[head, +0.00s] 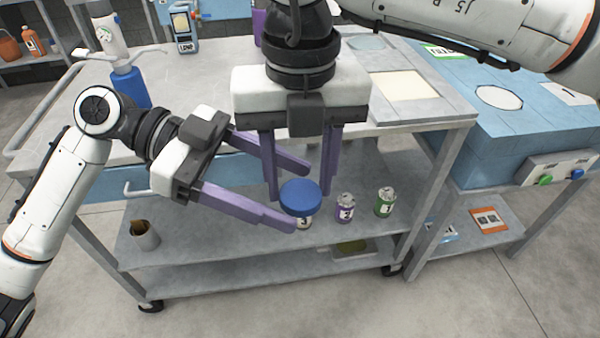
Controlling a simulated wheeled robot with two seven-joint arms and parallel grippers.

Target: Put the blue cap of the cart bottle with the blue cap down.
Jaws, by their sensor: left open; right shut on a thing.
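The blue cap (300,196) is a round disc, seen from above at the front of the cart. My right gripper (300,192) reaches down from above, with its purple fingers on either side of the cap, shut on it. My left gripper (301,198) comes in from the left. It is open, with one finger behind the cap and one in front, and holds nothing that I can see. A pale labelled item (304,223) shows just below the cap; the cap hides most of it, and I cannot tell whether they touch. I cannot make out which bottle the cap belongs to.
On the cart's lower shelf stand a purple-labelled can (345,207), a green-labelled can (384,202) and an open grey cup (144,235). A white and blue item (128,86) stands at the back left. A blue-topped bench (470,120) adjoins on the right.

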